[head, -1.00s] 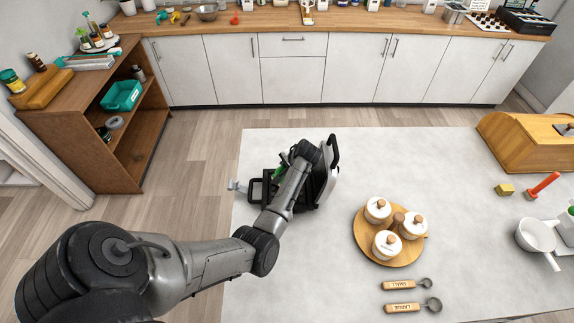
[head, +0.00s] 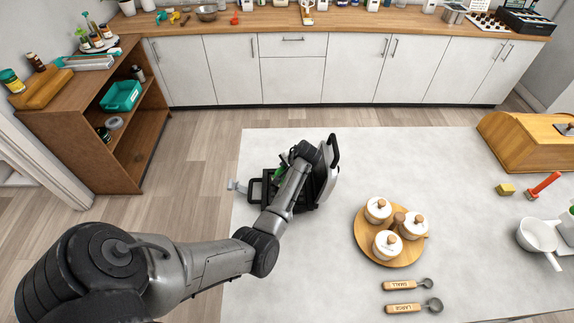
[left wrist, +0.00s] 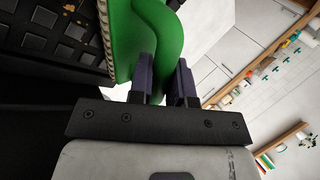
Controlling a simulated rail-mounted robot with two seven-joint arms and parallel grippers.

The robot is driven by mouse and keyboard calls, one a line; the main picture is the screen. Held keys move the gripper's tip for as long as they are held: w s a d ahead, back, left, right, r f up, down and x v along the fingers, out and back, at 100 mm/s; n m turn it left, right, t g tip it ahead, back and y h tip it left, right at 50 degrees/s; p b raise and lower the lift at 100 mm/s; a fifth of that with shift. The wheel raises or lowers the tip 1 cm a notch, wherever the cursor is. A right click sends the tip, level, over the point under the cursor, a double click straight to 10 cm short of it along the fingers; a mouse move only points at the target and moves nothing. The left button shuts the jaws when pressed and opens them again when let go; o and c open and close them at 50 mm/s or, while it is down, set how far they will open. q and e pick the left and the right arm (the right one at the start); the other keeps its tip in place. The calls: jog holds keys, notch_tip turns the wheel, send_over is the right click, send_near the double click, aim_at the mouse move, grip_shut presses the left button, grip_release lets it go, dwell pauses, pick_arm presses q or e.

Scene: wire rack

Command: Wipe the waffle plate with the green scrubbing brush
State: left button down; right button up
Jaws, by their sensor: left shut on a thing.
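The waffle maker (head: 322,185) stands open at the left part of the pale table, its lid raised toward the right. Its dark gridded waffle plate (left wrist: 58,42) shows at the upper left of the left wrist view. My left gripper (left wrist: 165,82) is shut on the green scrubbing brush (left wrist: 150,35), whose bristle edge faces the plate. I cannot tell whether the bristles touch the plate. In the head view my left arm hides most of the brush, and a bit of green (head: 279,172) shows beside the wrist. My right gripper is not in view.
A round wooden tray (head: 365,240) with white lidded jars (head: 387,244) stands right of the waffle maker. Two measuring spoons (head: 410,284) lie near the front. A wooden bread box (head: 520,150) and a white pan (head: 536,236) are at the right.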

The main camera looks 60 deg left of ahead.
pick_arm(q)
jog(key=shift+f, duration=0.65)
jog(key=shift+s+d+r+p, duration=0.25)
jog(key=shift+d+p, duration=0.15)
jog(key=shift+p, duration=0.1)
jog(key=shift+s+d+p, duration=0.45)
jog(key=shift+d+p, duration=0.4)
jog(key=shift+p, duration=0.3)
jog(key=shift+s+d+f+p, duration=0.1)
jog(key=shift+s+d+p, duration=0.15)
jog(key=shift+d+p, duration=0.2)
jog(key=shift+s+d+p, duration=0.5)
jog(key=shift+d+p, duration=0.3)
jog(key=shift+p, duration=0.1)
jog(key=shift+s+d+f+p, duration=0.1)
jog(key=shift+s+d+p, duration=0.15)
jog(key=shift+d+p, duration=0.2)
jog(key=shift+s+d+f+p, duration=0.1)
jog(key=shift+s+d+p, duration=0.1)
jog(key=shift+d+p, duration=0.2)
jog(key=shift+a+f, duration=0.1)
jog(key=shift+f, duration=0.1)
jog(key=shift+w, duration=0.1)
